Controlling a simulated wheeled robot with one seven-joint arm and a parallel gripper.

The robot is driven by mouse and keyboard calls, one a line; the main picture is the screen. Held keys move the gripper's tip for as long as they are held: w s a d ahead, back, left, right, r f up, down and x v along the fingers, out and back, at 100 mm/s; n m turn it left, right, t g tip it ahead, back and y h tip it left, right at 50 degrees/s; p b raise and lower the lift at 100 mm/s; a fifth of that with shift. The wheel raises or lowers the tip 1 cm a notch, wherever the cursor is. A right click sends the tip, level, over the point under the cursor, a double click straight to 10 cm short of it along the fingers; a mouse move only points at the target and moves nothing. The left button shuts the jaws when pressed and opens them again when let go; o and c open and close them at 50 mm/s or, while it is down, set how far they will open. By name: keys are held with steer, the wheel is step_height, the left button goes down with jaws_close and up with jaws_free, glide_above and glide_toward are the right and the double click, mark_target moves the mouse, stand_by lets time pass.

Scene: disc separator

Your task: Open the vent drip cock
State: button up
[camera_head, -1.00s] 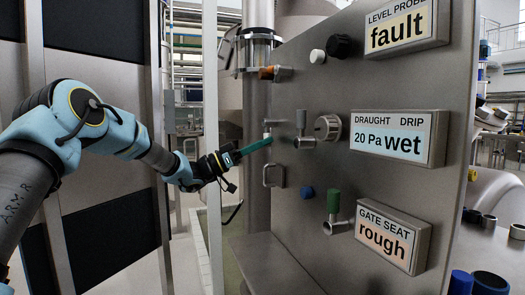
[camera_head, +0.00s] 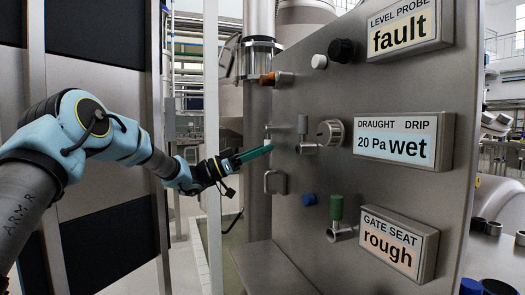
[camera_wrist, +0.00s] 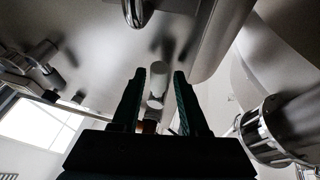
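Between the fingers in the wrist view is a small cock with a pale cylindrical handle (camera_wrist: 158,74). In the head view this cock (camera_head: 268,130) is at the left edge of the steel panel, partly hidden by my gripper. No label shows on it, so I cannot confirm it is the vent drip cock. My gripper (camera_head: 271,148) points at it from the left. In the wrist view my gripper (camera_wrist: 156,76) has its teal fingers apart, with a gap on each side of the handle. Whether the handle lies between the fingertips or beyond them is unclear.
A grey-levered cock (camera_head: 303,126) is to the right, and a green-handled cock (camera_head: 337,208) is lower. A pull handle (camera_head: 274,182) sits just below my fingertips, an orange knob (camera_head: 268,79) above. A sight glass (camera_head: 258,58) stands up left. A DRIP display (camera_head: 404,141) reads "wet".

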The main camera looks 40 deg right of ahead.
steer(key=shift+o, duration=0.8)
steer(key=v, duration=1)
steer(key=shift+a+f+b, duration=0.15)
steer(key=shift+a+b, duration=0.15)
steer(key=shift+w, duration=0.2)
